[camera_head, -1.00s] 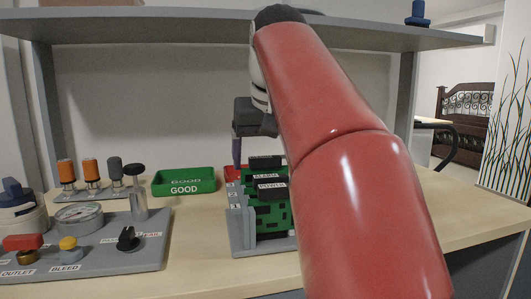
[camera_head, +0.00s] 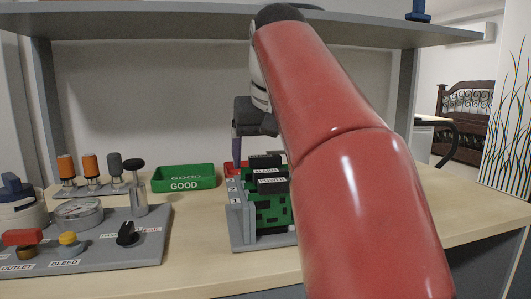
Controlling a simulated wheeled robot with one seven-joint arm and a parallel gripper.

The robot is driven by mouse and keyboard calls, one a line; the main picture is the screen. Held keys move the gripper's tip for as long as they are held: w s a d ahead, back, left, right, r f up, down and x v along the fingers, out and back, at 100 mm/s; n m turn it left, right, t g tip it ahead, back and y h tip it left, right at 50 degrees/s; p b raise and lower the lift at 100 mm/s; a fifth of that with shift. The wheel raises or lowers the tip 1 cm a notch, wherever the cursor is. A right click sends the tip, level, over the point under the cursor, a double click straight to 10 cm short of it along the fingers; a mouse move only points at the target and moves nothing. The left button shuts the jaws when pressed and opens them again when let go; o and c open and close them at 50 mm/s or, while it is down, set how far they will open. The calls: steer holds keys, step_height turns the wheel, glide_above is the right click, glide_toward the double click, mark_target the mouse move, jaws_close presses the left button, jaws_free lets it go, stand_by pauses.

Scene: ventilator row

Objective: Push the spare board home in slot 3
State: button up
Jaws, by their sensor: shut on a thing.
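The grey card rack (camera_head: 236,226) stands on the table in front of me, with slot marks 1, 2 and 3 on its left side. Green boards with dark top edges stand in it; a board marked POWER (camera_head: 272,204) is in front and one marked ALARM (camera_head: 266,171) is behind it. The dark top edge of a further board, apparently the spare board (camera_head: 264,158), shows at the back near slot 3. My gripper (camera_head: 237,153) is at the rack's rear, shut; my red arm hides much of it and its grip. How deep the rear board sits is unclear.
A green GOOD bin (camera_head: 184,178) stands left of the rack, and part of a red bin (camera_head: 230,168) shows behind it. A panel with gauge and knobs (camera_head: 90,251) fills the left front. A shelf (camera_head: 150,28) spans overhead. The table is bare to the right.

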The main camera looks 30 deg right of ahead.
steer(key=shift+f+b, duration=0.45)
steer(key=shift+f, duration=0.2)
stand_by(0.3)
steer(key=o, duration=0.9)
step_height(320, 180, up, 5)
steer(key=p, duration=0.5)
steer(key=shift+r, duration=1.05)
